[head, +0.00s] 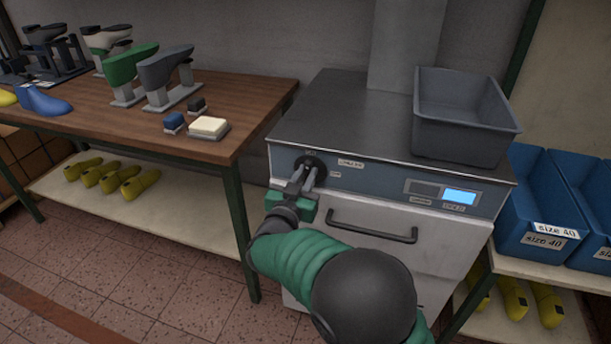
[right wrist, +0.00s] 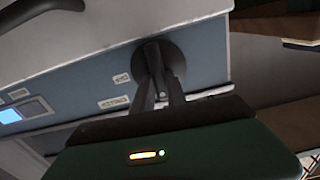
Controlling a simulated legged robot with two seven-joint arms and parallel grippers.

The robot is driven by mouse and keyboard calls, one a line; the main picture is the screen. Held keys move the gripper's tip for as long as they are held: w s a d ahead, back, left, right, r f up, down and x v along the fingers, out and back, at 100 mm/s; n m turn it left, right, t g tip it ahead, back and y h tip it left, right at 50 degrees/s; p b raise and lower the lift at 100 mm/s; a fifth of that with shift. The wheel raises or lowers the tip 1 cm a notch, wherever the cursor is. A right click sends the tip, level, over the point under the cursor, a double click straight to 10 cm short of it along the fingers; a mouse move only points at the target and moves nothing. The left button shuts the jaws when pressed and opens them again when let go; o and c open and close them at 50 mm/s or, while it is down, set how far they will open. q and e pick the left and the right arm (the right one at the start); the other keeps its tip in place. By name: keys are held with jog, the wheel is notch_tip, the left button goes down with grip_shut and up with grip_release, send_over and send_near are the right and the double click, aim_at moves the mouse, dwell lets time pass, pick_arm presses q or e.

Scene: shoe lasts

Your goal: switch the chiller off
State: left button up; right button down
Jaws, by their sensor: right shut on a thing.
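The chiller (head: 375,240) is a grey metal cabinet with a blue-grey control strip along its upper front. A round black rotary switch (head: 309,163) sits at the strip's left end, with small labels around it. It also shows in the right wrist view (right wrist: 165,62). My right gripper (head: 306,180) is at the switch, its fingers shut on the knob; the right wrist view shows the fingers (right wrist: 158,85) against it. The fingers hide part of the knob, and I cannot read its setting. A display (head: 460,196) on the strip is lit blue. My left gripper is not in view.
A dark grey bin (head: 465,118) stands on the chiller top. A black handle bar (head: 372,226) crosses the front below the strip. A wooden table (head: 225,75) with shoe lasts on stands is at the left. Blue crates (head: 540,205) stand on a shelf at the right.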

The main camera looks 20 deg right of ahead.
jog(key=shift+s+d+f+m+b, duration=0.15)
jog(key=shift+f+m+b, duration=0.15)
jog(key=shift+m+b, duration=2)
jog(key=shift+s+d+f+m+b, duration=0.2)
jog(key=shift+m+b, duration=1.05)
jog(key=shift+m, duration=2.2)
jog(key=shift+d+f+m+b, duration=0.1)
jog(key=shift+f+m+b, duration=0.25)
jog(key=shift+m+b, duration=1.95)
jog(key=shift+m+p, duration=0.45)
jog(key=shift+m, duration=0.3)
jog(key=c, duration=1.3)
grip_release()
jog(key=shift+c, duration=0.2)
jog(key=shift+r, duration=0.1)
jog(key=shift+d, duration=0.1)
